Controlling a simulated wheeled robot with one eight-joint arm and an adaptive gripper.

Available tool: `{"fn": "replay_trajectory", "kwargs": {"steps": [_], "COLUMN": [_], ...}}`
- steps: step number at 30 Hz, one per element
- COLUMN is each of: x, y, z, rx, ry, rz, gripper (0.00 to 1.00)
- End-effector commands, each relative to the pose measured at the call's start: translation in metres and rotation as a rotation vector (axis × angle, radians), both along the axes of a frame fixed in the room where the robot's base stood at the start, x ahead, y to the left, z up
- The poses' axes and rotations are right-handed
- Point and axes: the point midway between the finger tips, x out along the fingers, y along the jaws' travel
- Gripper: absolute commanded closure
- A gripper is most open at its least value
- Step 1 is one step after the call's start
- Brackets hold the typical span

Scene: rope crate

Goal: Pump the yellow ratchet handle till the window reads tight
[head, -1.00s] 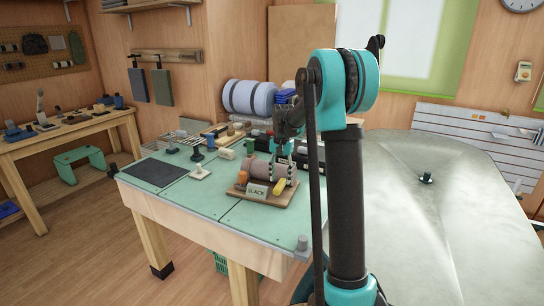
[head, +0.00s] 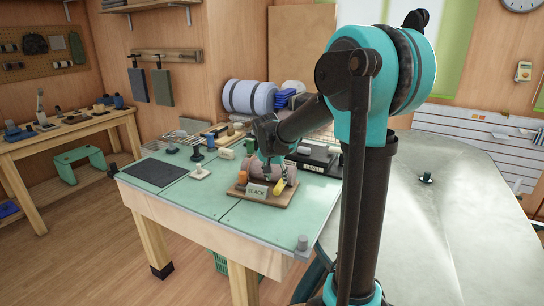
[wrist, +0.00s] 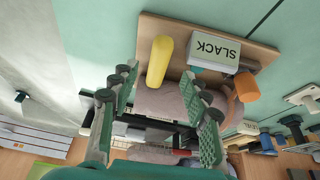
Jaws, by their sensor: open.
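The yellow ratchet handle (head: 279,185) sits at the front right of a wooden board (head: 262,202) on the green bench. It also shows in the wrist view (wrist: 158,62), ahead of my gripper's fingers. The window (head: 257,191) is a small pale block that reads SLACK. A pinkish roll (head: 262,170) lies behind it on the board. My gripper (head: 274,178) is over the roll in the head view. In the wrist view my gripper (wrist: 158,100) has its two fingers spread wide, with the roll showing between them and nothing held.
An orange knob (wrist: 246,87) stands beside the window. Several small tools stand on the bench's left and rear. A dark mat (head: 153,173) lies at the left.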

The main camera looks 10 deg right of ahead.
Motion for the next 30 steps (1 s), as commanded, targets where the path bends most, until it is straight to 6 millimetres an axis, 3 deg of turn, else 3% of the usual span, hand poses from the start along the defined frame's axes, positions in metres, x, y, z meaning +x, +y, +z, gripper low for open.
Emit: {"fn": "replay_trajectory", "kwargs": {"steps": [9, 18, 30], "x": [-0.020, -0.035, -0.039], "y": [0.011, 0.019, 0.021], "z": [0.054, 0.095, 0.108], "rx": [0.000, -0.001, 0.000], "ry": [0.001, 0.002, 0.001], "rz": [0.001, 0.001, 0.000], "gripper": [0.53, 0.53, 0.53]}}
